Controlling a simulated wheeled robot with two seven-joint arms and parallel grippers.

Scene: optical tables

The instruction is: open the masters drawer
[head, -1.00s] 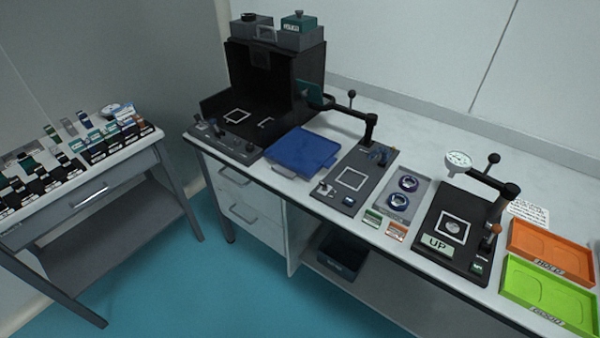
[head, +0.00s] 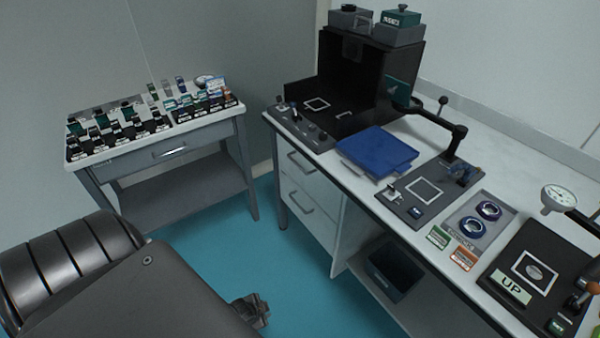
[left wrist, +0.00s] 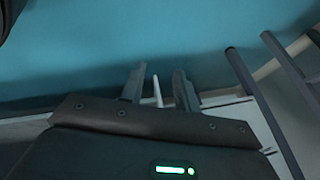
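The grey side table (head: 235,128) at the left has one drawer (head: 150,158) with a metal bar handle (head: 170,152); it looks shut. The white cabinet under the main bench has an upper drawer (head: 318,180) and a lower drawer (head: 300,212), both with bar handles and both shut. I cannot read which one is marked masters. My left gripper (head: 262,309) is low over the blue floor, apart from all drawers, mostly hidden behind my arm. My right gripper is out of view.
The side table's top holds several small dark blocks and gauges. The main bench (head: 352,193) carries a black booth (head: 372,85), a blue tray (head: 378,150) and fixtures. A dark bin (head: 395,268) sits on its lower shelf. Blue floor (head: 285,260) is clear between the tables.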

